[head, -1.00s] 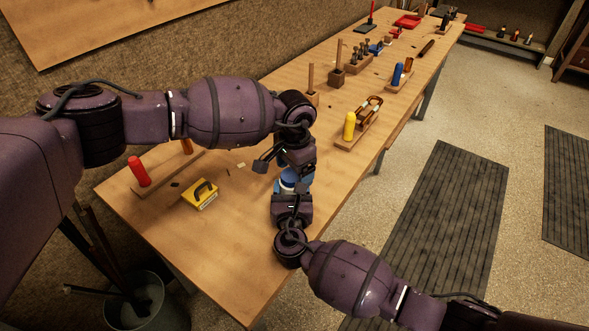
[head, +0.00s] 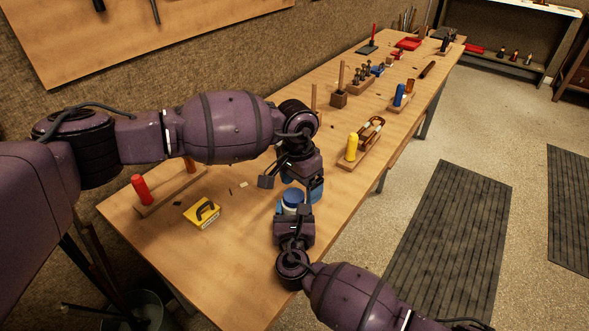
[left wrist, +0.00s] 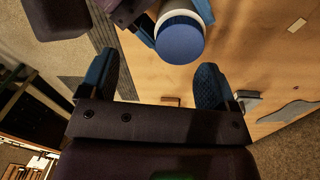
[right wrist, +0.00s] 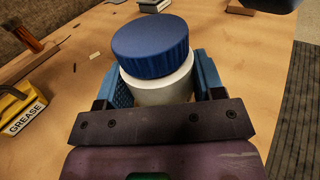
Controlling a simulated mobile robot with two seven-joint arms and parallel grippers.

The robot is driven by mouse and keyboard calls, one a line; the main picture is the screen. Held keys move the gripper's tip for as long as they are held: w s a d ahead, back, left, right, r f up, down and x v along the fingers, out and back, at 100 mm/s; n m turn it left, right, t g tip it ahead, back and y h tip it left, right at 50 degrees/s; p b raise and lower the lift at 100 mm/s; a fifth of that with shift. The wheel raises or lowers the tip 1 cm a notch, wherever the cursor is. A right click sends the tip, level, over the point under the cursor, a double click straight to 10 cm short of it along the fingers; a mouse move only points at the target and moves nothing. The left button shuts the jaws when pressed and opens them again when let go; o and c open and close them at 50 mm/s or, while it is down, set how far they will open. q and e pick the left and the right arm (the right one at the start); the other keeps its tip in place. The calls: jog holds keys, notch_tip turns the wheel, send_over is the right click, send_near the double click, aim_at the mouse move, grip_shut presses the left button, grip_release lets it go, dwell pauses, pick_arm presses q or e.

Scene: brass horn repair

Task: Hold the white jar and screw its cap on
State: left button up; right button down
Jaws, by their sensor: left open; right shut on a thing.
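The white jar (right wrist: 162,90) stands upright between the blue pads of my right gripper (right wrist: 163,76), which is shut on it. The blue ribbed cap (right wrist: 152,46) sits on the jar's mouth, looking slightly tilted in the right wrist view; I cannot tell how tightly it is seated. In the head view the cap (head: 293,195) shows just above my right gripper. My left gripper (left wrist: 155,78) is open and empty, its fingers spread wide. In the left wrist view the cap (left wrist: 180,42) lies beyond the fingertips, apart from them. My right fingers partly hide the jar's lower part.
A yellow grease box (head: 203,212) and a red-handled tool (head: 140,188) on a wooden rack lie to the left on the bench (head: 185,250). A yellow-handled tool (head: 351,147) and several tool blocks stand farther along. The bench's front left is clear.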

pick_arm(q)
jog(key=n, duration=0.7)
jog(key=shift+d+r, duration=0.15)
jog(key=shift+r, duration=0.25)
jog(key=n, duration=0.7)
jog(key=shift+r, duration=0.35)
jog(key=n, duration=0.7)
jog(key=shift+w+r, duration=0.1)
jog(key=shift+r, duration=0.3)
jog(key=n, duration=0.7)
jog(key=shift+w+a+r, duration=0.1)
jog(key=shift+a+r, duration=0.15)
jog(key=shift+r, duration=0.05)
jog(key=n, duration=0.7)
jog(key=shift+w+a+r, duration=0.1)
jog(key=shift+r, duration=0.25)
jog(key=n, duration=0.6)
jog(key=shift+w+a+r+n+t, duration=0.1)
jog(key=shift+a+r+n+t, duration=0.1)
jog(key=shift+r+n+t, duration=0.15)
jog(key=n, duration=0.7)
jog(key=shift+a+r+y, duration=0.1)
jog(key=shift+a+y, duration=0.1)
jog(key=shift+y, duration=0.1)
jog(key=n, duration=0.4)
jog(key=shift+a, duration=0.1)
jog(key=n, duration=0.4)
jog(key=shift+a, duration=0.1)
